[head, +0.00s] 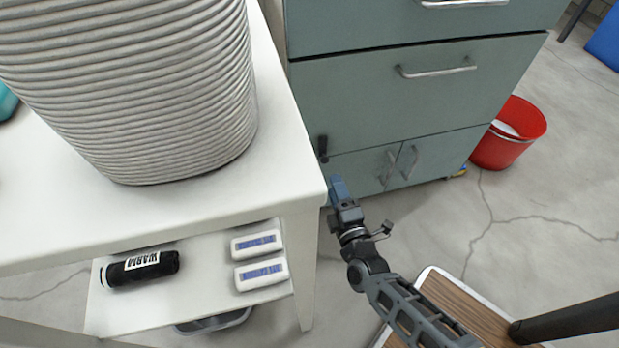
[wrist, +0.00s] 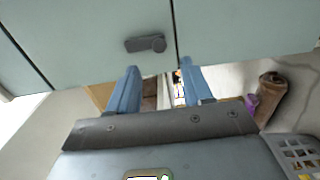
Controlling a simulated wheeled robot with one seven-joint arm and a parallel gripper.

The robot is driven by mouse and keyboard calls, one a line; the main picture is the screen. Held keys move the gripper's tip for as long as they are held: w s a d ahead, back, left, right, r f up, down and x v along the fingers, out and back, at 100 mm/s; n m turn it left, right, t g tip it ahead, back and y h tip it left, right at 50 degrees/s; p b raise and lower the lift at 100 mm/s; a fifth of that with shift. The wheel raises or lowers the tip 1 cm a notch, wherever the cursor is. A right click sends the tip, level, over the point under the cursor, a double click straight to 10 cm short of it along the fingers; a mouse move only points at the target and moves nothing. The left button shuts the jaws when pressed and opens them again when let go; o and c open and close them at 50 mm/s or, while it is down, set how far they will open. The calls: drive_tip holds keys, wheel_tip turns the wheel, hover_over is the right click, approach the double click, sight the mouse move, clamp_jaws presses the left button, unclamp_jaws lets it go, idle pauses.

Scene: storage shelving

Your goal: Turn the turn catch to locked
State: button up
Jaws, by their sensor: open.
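The turn catch shows in the wrist view as a dark grey lever (wrist: 145,44) with a round hub at its right end, on a pale green cabinet front. Its lever points left, away from the dark seam just right of the hub. In the head view the catch (head: 322,147) is a small dark piece at the left edge of the green cabinet (head: 365,100), beside the white table. My gripper (head: 337,184) is just below it there. In the wrist view my gripper (wrist: 159,76) has its two blue fingers apart, with nothing between them, and the catch is beyond the tips.
The white table (head: 200,212) stands close at the left, carrying a large ribbed basket (head: 150,90). Its lower shelf holds a black bottle (head: 140,267) and two white boxes. Drawer handles (head: 437,71) project from the cabinet. A red bin (head: 510,135) stands right; floor is open there.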

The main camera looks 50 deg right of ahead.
sight(325, 162)
drive_tip(key=b+x, duration=0.2)
drive_tip(key=x, duration=0.5)
drive_tip(key=shift+w+d, duration=0.15)
drive_tip(key=shift+w, duration=0.1)
clamp_jaws()
